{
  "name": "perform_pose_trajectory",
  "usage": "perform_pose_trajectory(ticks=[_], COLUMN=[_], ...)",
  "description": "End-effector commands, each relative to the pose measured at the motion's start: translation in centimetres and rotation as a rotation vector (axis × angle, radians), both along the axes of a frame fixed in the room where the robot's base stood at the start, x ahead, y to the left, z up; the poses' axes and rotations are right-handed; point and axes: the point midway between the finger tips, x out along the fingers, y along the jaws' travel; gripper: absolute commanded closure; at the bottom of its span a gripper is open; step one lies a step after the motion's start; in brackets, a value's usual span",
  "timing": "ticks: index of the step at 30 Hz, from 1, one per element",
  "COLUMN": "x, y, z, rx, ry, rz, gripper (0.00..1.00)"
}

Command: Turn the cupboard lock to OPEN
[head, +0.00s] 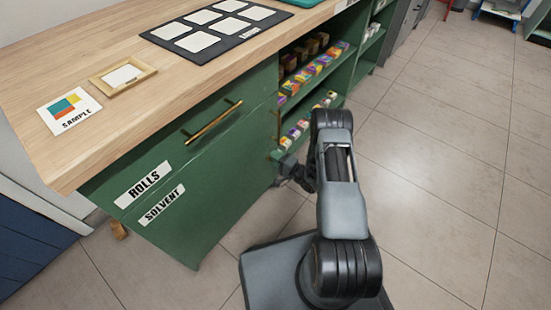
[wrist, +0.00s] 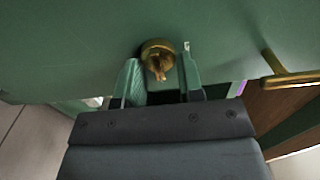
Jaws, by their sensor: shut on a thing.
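The green cupboard (head: 215,165) under the wooden counter fills the middle of the head view, with its front also across the top of the wrist view (wrist: 70,45). The brass lock (wrist: 157,50) is a round piece with a small turn-piece in its middle. My gripper (wrist: 160,78) has one finger on each side of the lock's turn-piece and is shut on it. In the head view my gripper (head: 286,165) is at the cupboard's right edge, and the lock is hidden there. A small pale mark (wrist: 187,46) sits right of the lock; no OPEN lettering is readable.
A brass bar handle (head: 213,121) is on the cupboard front; a brass handle (wrist: 291,79) also shows right of the lock in the wrist view. Open shelves (head: 310,75) with small boxes stand beyond. The tiled floor (head: 435,190) at right is clear.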

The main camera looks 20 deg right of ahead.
Motion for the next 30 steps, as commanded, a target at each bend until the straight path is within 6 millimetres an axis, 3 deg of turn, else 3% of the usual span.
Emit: perform_pose_trajectory(ticks=[11,12,18,26,30], x=[0.1,0.1,0.1,-0.1,-1.1], y=[-0.2,-0.2,0.0,0.0,-0.9], z=[0.0,0.0,0.0,0.0,0.1], rx=[0.002,0.001,0.002,0.002,0.003], ry=[0.0,0.0,0.0,0.002,0.003], rz=[-0.006,-0.006,-0.001,0.0,-0.003], gripper=[0.89,0.63,0.46,0.46,0.46])
